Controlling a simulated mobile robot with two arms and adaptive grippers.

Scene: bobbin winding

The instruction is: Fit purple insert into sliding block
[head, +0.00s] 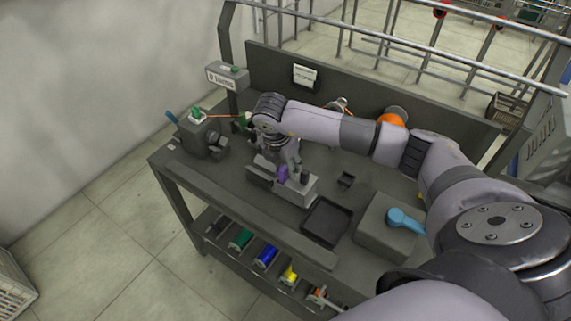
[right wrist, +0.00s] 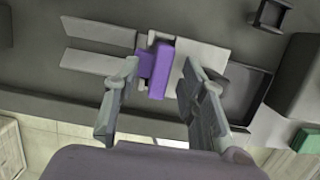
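The purple insert (head: 283,173) is upright at the grey block assembly on the bench. It also shows in the right wrist view (right wrist: 158,70), between my right fingers. I take the light grey block (head: 303,190) beside it as the sliding block; it also shows in the right wrist view (right wrist: 205,50). I cannot tell how deep the insert sits in it. My right gripper (right wrist: 162,68) is open around the insert, with a visible gap on the right side. In the head view the right gripper (head: 287,160) is above the insert, partly hidden by its wrist. My left gripper is not in view.
A dark tray (head: 327,222) and a grey box (head: 378,235) with a light blue handle (head: 404,220) stand to the right. A small dark holder (head: 346,180) is nearby. A winding device (head: 203,138) stands left. Coloured spools (head: 265,256) lie on the lower shelf.

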